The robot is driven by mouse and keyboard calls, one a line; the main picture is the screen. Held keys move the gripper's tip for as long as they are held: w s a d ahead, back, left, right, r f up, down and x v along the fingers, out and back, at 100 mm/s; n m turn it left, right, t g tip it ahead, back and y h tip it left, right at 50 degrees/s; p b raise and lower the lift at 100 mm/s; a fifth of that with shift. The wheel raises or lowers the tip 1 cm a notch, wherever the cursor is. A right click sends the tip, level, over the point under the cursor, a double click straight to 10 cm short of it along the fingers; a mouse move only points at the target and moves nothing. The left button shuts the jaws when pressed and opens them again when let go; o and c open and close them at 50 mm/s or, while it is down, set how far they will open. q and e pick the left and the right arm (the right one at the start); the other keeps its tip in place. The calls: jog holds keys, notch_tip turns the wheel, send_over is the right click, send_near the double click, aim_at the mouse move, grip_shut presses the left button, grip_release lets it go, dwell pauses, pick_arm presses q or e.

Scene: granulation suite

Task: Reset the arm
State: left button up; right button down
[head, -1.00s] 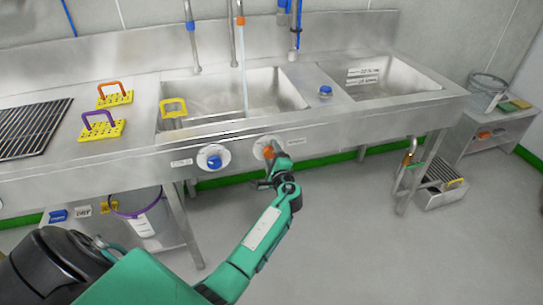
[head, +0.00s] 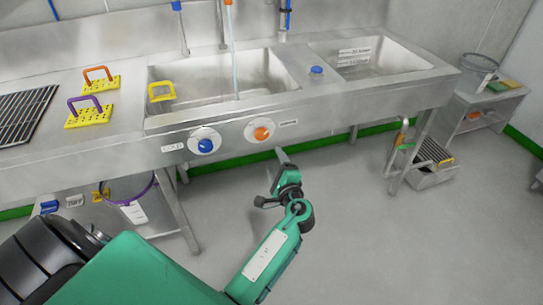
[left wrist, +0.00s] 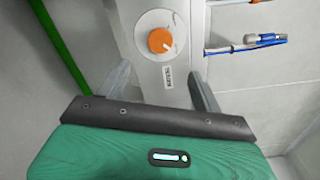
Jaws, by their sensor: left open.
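My left gripper (head: 279,172) is open and empty in front of the sink, below and a little right of the orange knob (head: 261,132). The knob is on the sink's front panel, clear of the fingers. In the left wrist view, the orange knob (left wrist: 160,40) shows beyond and between the two spread fingers (left wrist: 162,88). My green left forearm (head: 268,258) comes up from the bottom of the head view. My right gripper is in neither view.
The steel sink unit (head: 330,110) has a blue knob (head: 205,145) left of the orange one. Water runs into the left basin. Yellow perforated holders (head: 92,115) stand on the counter. A low side table (head: 480,105) is at right. The floor (head: 370,240) in front is clear.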

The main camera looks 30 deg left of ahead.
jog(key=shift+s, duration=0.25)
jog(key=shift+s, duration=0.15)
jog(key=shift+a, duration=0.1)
